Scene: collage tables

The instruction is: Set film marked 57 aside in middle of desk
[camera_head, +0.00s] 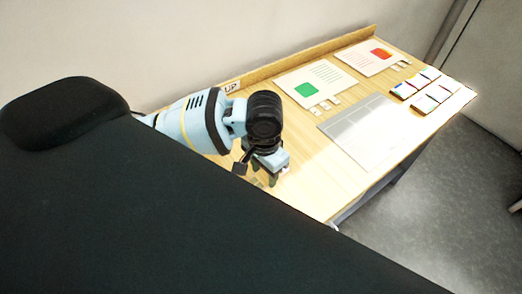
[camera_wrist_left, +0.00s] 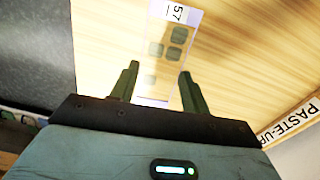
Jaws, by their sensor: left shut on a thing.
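The film marked 57 (camera_wrist_left: 171,62) is a pale, see-through strip with grey rounded squares and a white label reading 57 at its far end in the left wrist view. My left gripper (camera_wrist_left: 158,72) has one finger on each side of the strip and is shut on it. In the head view my left gripper (camera_head: 270,176) points down over the near left part of the desk (camera_head: 310,185). The film is mostly hidden there by the gripper and the dark shape in front.
A grey layout sheet (camera_head: 345,145) lies to the right of the gripper. Behind are a page with a green patch (camera_head: 312,84) and one with a red patch (camera_head: 366,56). Several small coloured cards (camera_head: 425,98) lie at the right end. Bare wood lies between gripper and layout sheet.

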